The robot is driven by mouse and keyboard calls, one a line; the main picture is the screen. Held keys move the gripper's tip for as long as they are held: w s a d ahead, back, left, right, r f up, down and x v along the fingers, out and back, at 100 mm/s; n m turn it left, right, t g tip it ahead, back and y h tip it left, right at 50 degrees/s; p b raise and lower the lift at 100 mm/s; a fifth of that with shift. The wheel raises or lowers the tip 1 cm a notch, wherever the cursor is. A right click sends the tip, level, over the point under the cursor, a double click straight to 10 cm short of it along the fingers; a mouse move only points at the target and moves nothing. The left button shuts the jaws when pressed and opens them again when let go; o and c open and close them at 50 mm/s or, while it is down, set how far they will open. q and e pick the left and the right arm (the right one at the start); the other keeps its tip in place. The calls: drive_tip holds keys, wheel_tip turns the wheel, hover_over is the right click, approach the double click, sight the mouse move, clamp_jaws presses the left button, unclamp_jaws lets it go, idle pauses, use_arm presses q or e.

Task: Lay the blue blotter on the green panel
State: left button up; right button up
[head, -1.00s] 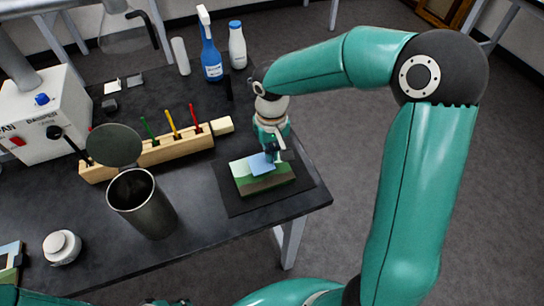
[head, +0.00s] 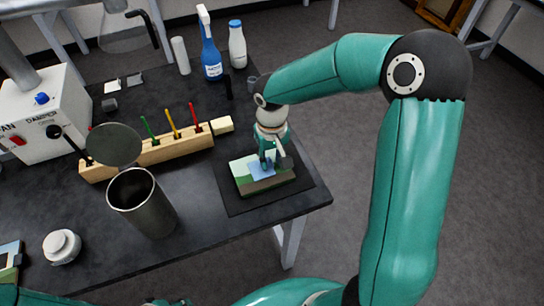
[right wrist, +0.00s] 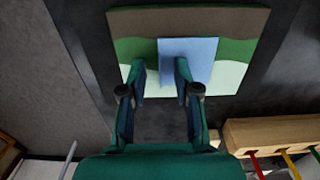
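The blue blotter (head: 261,171) lies on the painted panel with green bands (head: 281,184), around the panel's middle. In the right wrist view the blotter (right wrist: 205,62) looks flat on the panel (right wrist: 245,50), overlapping its green and pale parts. My right gripper (head: 272,162) is over the panel, its two fingers apart. In the right wrist view the gripper (right wrist: 161,66) is open, with one finger in front of the blotter and the other left of it. Only small teal bits of what seems my left gripper show at the head view's bottom edge.
The panel rests on a dark mat (head: 305,184) near the bench's right edge. A wooden rack (head: 163,151) with coloured sticks stands left of it. A metal canister (head: 150,215), a white jar (head: 62,247), bottles (head: 211,60) and a white control box (head: 40,120) are also on the bench.

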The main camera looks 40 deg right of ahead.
drive_tip(key=shift+r, duration=0.1)
wheel_tip(320, 180, up, 12)
idle(0.5)
idle(0.4)
